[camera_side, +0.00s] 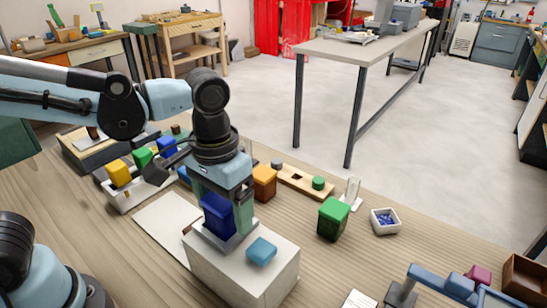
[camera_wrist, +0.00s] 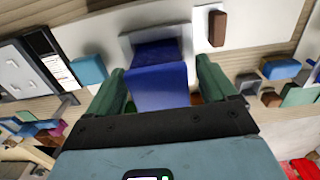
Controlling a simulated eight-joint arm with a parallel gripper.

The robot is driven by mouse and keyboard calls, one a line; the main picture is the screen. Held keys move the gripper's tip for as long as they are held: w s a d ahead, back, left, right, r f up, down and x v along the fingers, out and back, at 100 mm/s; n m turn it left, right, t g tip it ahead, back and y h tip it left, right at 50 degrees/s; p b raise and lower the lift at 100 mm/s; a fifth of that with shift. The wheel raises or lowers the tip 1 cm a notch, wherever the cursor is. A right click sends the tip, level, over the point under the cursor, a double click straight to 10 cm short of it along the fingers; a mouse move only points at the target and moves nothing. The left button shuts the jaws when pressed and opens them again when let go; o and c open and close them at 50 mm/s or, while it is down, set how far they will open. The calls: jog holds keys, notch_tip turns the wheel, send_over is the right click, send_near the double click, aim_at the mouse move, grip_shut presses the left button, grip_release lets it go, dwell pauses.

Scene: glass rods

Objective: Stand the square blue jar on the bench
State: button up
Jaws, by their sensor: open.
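The square blue jar (camera_side: 217,214) sits on a grey holder on top of a white block (camera_side: 225,278). My gripper (camera_side: 222,203) is down around the jar, with its green fingers on either side. In the wrist view the blue jar (camera_wrist: 158,88) lies between the two open fingers of my gripper (camera_wrist: 160,76). I cannot tell whether either finger touches it. A light blue square lid-like piece (camera_side: 261,250) lies on the block beside the jar. It also shows in the wrist view (camera_wrist: 88,69). The wooden bench (camera_side: 110,262) lies below the block.
A green jar (camera_side: 333,218), an orange jar (camera_side: 264,182) and a small white dish (camera_side: 385,221) stand right of my gripper. A rack (camera_side: 125,198) with yellow, green and blue jars is at left. A pale mat (camera_side: 165,225) lies left of the block.

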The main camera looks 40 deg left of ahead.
jog(key=c, duration=1.3)
jog(key=shift+r, duration=0.1)
jog(key=shift+c, duration=0.2)
